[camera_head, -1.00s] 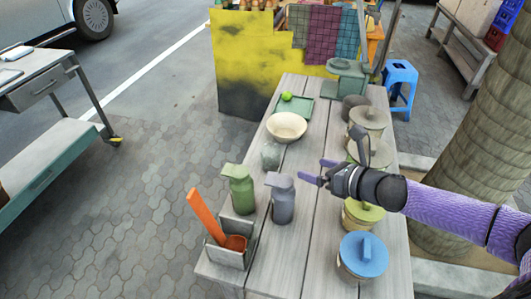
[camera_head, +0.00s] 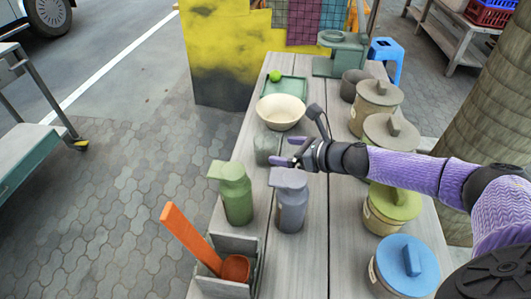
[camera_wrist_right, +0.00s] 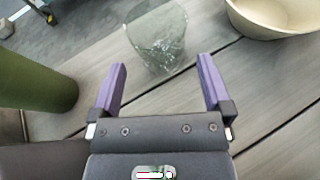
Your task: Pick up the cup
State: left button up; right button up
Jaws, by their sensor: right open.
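The cup (camera_head: 266,149) is a small clear greenish glass standing upright on the wooden table, just in front of the cream bowl. In the right wrist view the cup (camera_wrist_right: 158,38) is ahead of the fingertips, between their lines. My right gripper (camera_head: 279,151) is open and empty, with its purple fingers pointing left at the cup. In the right wrist view the gripper (camera_wrist_right: 161,75) shows a wide gap between its fingers. In the head view a finger reaches close to the cup's right side; I cannot tell whether it touches. My left gripper is not in view.
A grey bottle (camera_head: 290,205) and a green bottle (camera_head: 234,195) stand in front of the cup. The cream bowl (camera_head: 281,112) is just behind it. Several lidded jars (camera_head: 391,205) line the right side. An orange ladle (camera_head: 190,238) leans in a holder at the front.

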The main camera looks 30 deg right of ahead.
aim_at(277, 148)
jog(key=b+x, duration=0.1)
jog(key=x, duration=0.3)
jog(key=shift+w+a, duration=0.25)
jog(key=shift+r, duration=0.1)
jog(key=shift+c, duration=0.3)
